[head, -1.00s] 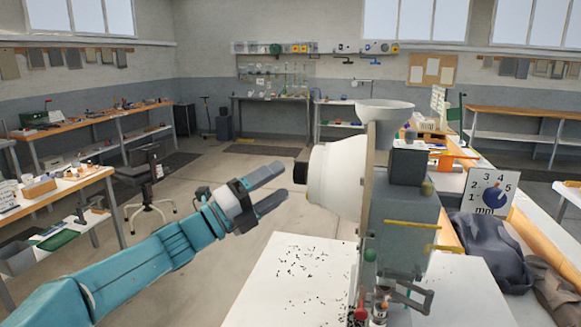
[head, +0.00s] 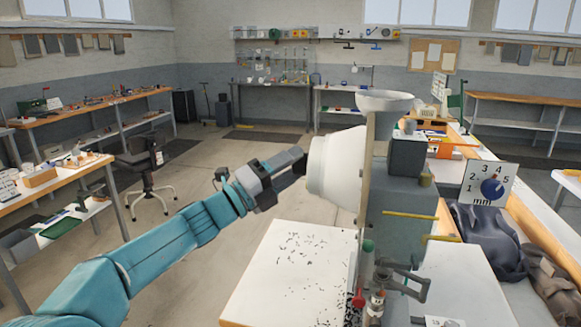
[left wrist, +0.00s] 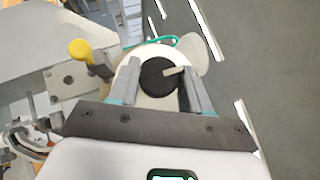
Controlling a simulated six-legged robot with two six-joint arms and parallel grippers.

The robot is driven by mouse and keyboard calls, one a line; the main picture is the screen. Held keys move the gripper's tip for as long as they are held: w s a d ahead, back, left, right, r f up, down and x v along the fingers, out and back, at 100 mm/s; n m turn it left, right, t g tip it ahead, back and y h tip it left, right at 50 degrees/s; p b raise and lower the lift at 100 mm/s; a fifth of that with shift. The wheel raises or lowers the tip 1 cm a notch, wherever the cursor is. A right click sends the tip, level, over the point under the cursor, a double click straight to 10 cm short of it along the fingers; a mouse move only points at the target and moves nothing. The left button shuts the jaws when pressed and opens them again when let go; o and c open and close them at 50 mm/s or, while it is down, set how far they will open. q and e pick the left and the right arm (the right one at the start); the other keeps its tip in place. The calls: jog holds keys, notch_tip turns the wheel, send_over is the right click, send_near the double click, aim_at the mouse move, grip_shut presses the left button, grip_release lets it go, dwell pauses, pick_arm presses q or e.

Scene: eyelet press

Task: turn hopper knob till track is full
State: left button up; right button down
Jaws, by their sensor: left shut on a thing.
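The hopper (head: 335,164) is a white drum on the side of the grey press (head: 405,215), with a funnel (head: 384,101) above it. The black hopper knob (left wrist: 155,76) is on the drum's end and has a pale bar on its face. My left gripper (head: 293,161) reaches it from the left and is shut on the knob. In the left wrist view, my left gripper's fingers (left wrist: 162,84) stand on both sides of the knob. A narrow upright strip (head: 368,160) runs down the press front; I cannot tell how full the track is. My right gripper is not in view.
Several small dark pieces lie scattered on the white table top (head: 262,290) below the drum. A dial sign in mm (head: 491,184) and dark cloth (head: 490,240) are to the right. A stool (head: 147,170) stands at left, with open floor between.

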pick_arm(q)
jog(key=shift+w+f+m+g+h, duration=0.1)
jog(key=shift+m+g+h, duration=0.65)
jog(key=shift+m+h, duration=0.6)
jog(key=shift+w+f+m+g+h, duration=0.15)
jog(key=shift+m+g+h, duration=0.75)
jog(key=shift+m, duration=0.9)
jog(key=shift+s+f+m+g+h, duration=0.1)
jog(key=shift+m+g+h, duration=0.55)
jog(key=shift+m+h, duration=0.75)
jog(key=shift+m, duration=0.35)
jog(key=o, duration=1.1)
jog(key=shift+c, duration=0.2)
